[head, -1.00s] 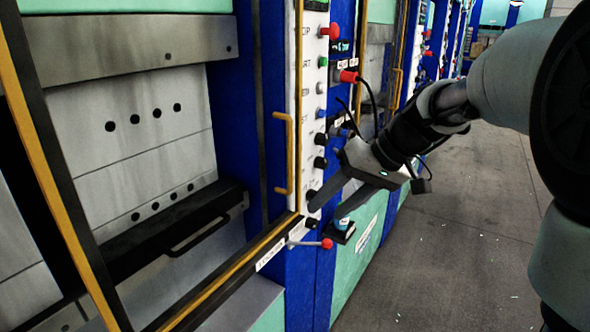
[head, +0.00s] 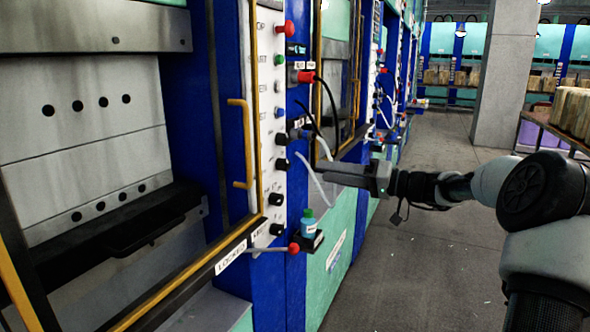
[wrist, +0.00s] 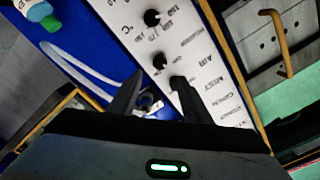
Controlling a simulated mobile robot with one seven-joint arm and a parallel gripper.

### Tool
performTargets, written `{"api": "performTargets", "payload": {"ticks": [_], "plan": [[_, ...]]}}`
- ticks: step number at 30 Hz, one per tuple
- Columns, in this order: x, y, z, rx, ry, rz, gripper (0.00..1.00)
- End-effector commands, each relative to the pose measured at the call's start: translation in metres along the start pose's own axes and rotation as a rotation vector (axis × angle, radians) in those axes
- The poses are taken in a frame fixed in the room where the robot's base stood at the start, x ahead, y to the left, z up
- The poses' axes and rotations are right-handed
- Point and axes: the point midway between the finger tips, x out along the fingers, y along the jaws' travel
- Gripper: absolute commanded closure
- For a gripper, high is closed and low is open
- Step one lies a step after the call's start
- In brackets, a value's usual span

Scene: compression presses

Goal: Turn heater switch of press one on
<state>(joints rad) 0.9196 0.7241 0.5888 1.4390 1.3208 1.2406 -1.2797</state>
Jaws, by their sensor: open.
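The press's white control panel (head: 266,120) is a vertical strip with a red button, coloured buttons and several black knobs. Black knobs include an upper one (head: 281,139), a middle one (head: 280,166) and lower ones (head: 276,199). I cannot read which is the heater switch. My gripper (head: 321,172) is open and empty, to the right of the panel with its fingers pointing left at it.
A blue bottle with a green cap (head: 308,224) stands on a small black shelf below my gripper. A red-knobbed lever (head: 294,248) sticks out near it. A yellow door handle (head: 243,143) is left of the panel. Cables and a pale hose hang close by. The aisle floor (head: 430,260) is clear.

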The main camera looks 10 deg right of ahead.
Motion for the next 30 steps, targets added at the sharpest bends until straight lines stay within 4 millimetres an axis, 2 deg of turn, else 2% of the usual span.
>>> {"api": "performTargets", "payload": {"ticks": [1,6,13,18,27,28,30], "plan": [[0.013,-0.001,0.001,0.000,-0.002,-0.004,0.56],[0.050,-0.001,0.001,0.000,-0.002,-0.003,0.56],[0.088,0.000,0.001,0.000,-0.002,-0.001,0.56],[0.101,0.000,0.000,0.000,-0.001,0.000,0.56],[0.103,0.000,0.000,0.001,0.000,0.001,0.56],[0.103,0.000,0.000,0.001,0.000,0.001,0.57],[0.103,0.000,0.000,0.001,0.000,0.001,0.69]]}}
